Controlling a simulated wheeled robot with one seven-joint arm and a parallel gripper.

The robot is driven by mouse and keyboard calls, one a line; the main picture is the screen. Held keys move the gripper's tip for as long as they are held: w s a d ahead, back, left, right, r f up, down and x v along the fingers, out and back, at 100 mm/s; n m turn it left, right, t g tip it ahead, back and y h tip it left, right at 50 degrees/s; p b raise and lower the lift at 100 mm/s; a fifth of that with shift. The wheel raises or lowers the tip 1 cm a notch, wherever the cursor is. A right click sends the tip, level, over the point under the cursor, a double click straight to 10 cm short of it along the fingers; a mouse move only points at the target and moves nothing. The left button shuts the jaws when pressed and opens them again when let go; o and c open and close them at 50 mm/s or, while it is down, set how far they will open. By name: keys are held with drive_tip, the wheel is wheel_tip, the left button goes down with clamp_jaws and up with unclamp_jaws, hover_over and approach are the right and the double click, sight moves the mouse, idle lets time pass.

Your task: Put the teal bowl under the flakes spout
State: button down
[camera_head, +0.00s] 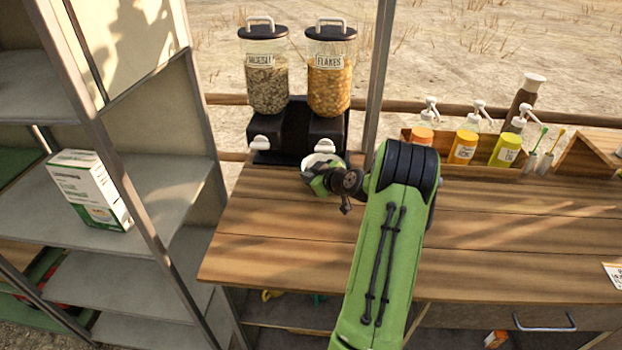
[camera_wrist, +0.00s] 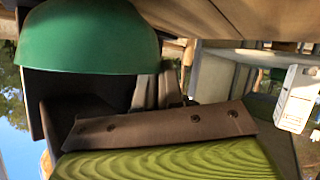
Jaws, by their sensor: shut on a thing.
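The flakes dispenser (camera_head: 329,80) is the right one of two labelled dispensers at the back left of the wooden counter. Its pale spout (camera_head: 325,146) faces forward. The teal bowl (camera_head: 307,170) is just below and in front of that spout, its pale inside partly showing; my gripper hides the rest. In the wrist view the bowl (camera_wrist: 88,38) fills the upper left as a smooth green dome. My gripper (camera_head: 328,176) is shut on the bowl's near side. Its grey fingers (camera_wrist: 158,88) meet the bowl's edge in the wrist view. I cannot tell whether the bowl touches the counter.
The muesli dispenser (camera_head: 266,82) stands directly left of the flakes. A metal post (camera_head: 379,80) rises right of the dispensers. Pump bottles and jars (camera_head: 463,147) line the back right. The counter's front left (camera_head: 270,240) is clear. A carton (camera_head: 88,190) stands on the left shelf.

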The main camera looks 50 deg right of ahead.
drive_tip(key=shift+s+f, duration=0.25)
drive_tip(key=shift+f, duration=0.4)
drive_tip(key=shift+f+b, duration=0.2)
drive_tip(key=shift+b, duration=0.1)
drive_tip(key=c, duration=1.3)
unclamp_jaws()
drive_tip(key=shift+o, duration=0.2)
drive_tip(key=shift+r, duration=0.15)
